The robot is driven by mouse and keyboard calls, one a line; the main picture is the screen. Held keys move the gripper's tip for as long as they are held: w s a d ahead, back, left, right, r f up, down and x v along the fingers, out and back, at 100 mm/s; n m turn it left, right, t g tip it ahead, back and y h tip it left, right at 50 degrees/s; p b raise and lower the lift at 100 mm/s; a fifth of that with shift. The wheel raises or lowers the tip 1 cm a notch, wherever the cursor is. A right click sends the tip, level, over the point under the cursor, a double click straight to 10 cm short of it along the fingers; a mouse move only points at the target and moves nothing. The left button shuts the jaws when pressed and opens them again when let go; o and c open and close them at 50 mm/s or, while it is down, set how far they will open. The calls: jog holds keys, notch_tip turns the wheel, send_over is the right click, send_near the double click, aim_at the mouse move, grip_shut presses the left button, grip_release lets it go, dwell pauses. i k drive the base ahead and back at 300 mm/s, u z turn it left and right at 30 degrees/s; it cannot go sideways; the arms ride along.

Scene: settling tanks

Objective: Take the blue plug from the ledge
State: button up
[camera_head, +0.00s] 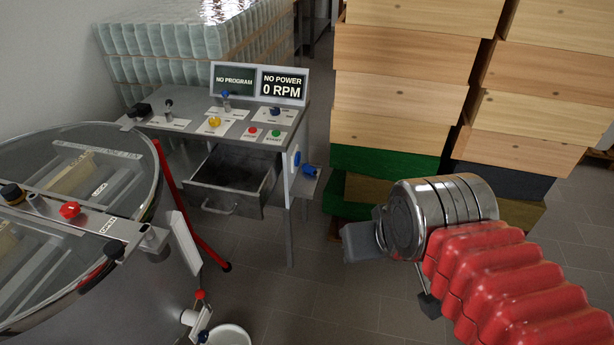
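The blue plug (310,170) sits on a small grey ledge (306,187) that juts from the right side of the control desk. A blue socket-like fitting (297,158) is on the desk's side panel just left of it. My gripper (366,243) is to the right of and below the ledge, apart from the plug. My metal wrist and red sleeve hide most of it. A grey part shows at the left and a dark part below; I cannot tell how far the fingers are apart.
The control desk (220,125) has an open drawer (232,185) and a screen reading "NO POWER, 0 RPM". Stacked wooden boxes (400,100) stand behind my arm. A round glass-topped tank (80,190) and a white bucket (228,336) are at left. Floor between desk and arm is clear.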

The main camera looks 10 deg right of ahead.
aim_at(307, 168)
jog(key=z, duration=1.75)
jog(key=i, duration=1.6)
jog(key=u, duration=0.9)
